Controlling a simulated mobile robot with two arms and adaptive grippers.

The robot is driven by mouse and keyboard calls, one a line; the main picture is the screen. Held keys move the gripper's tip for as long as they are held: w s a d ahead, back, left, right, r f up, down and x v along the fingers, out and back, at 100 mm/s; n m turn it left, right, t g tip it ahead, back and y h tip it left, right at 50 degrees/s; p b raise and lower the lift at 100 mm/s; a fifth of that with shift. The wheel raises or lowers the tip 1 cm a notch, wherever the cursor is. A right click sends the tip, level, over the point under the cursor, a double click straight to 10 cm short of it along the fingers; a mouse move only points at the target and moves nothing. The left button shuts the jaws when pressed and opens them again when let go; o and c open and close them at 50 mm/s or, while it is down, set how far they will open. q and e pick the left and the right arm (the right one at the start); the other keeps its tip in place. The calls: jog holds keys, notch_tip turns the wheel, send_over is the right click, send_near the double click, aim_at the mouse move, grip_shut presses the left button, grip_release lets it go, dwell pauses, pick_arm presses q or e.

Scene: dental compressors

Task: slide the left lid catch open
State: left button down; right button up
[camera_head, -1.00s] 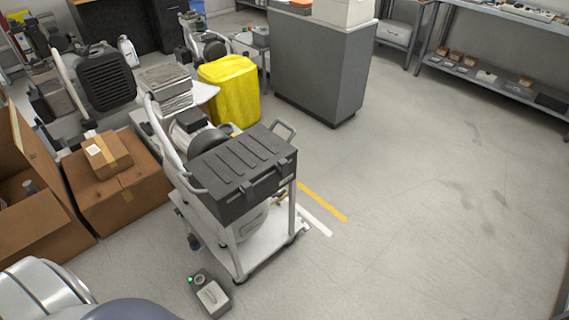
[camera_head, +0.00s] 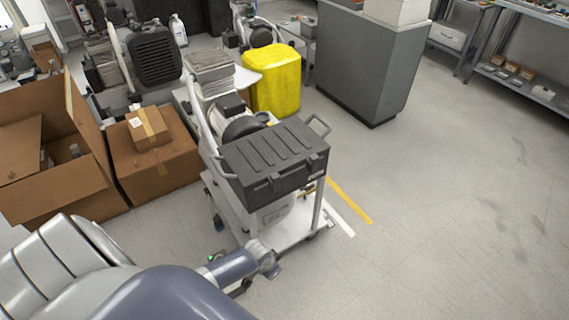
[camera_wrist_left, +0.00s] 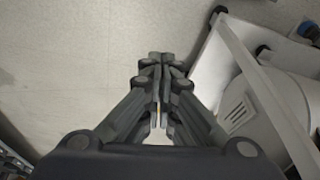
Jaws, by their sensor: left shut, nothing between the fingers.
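A dark grey case (camera_head: 268,155) with a ribbed lid sits on top of a white wheeled cart (camera_head: 288,232). Two small catches show on its front side, the left lid catch (camera_head: 275,179) and the right one (camera_head: 313,158). At this size I cannot tell how the left catch is set. My left arm reaches in from the bottom left, its wrist low beside the cart, below the case. In the left wrist view my left gripper (camera_wrist_left: 160,62) is shut and empty, pointing down past the cart's edge. The case is not in that view. My right gripper is not in view.
Cardboard boxes (camera_head: 155,165) stand left of the cart. A yellow covered bin (camera_head: 274,82) and a grey counter (camera_head: 362,65) stand behind it. Floor to the right is clear. A white cart post (camera_wrist_left: 262,90) runs close to the gripper's right in the wrist view.

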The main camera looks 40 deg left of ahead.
pick_arm(q)
jog(key=w+r, duration=0.7)
jog(key=r, duration=0.1)
notch_tip(320, 180, up, 31)
jog(key=m+h+p, duration=0.1)
jog(key=m, duration=0.1)
send_over(275, 181)
jog(key=w, duration=0.5)
jog(key=shift+d+r, duration=0.1)
jog(key=shift+d, duration=0.2)
jog(key=shift+w, duration=0.1)
jog(key=shift+t, duration=0.3)
jog(key=x, duration=1)
jog(key=shift+d+p, duration=0.1)
jog(key=shift+p, duration=0.25)
jog(key=s+p, duration=0.1)
jog(key=s, duration=0.1)
jog(key=s+a, duration=0.1)
jog(key=s, duration=0.1)
jog(key=shift+a+p, duration=0.2)
jog(key=shift+p, duration=0.15)
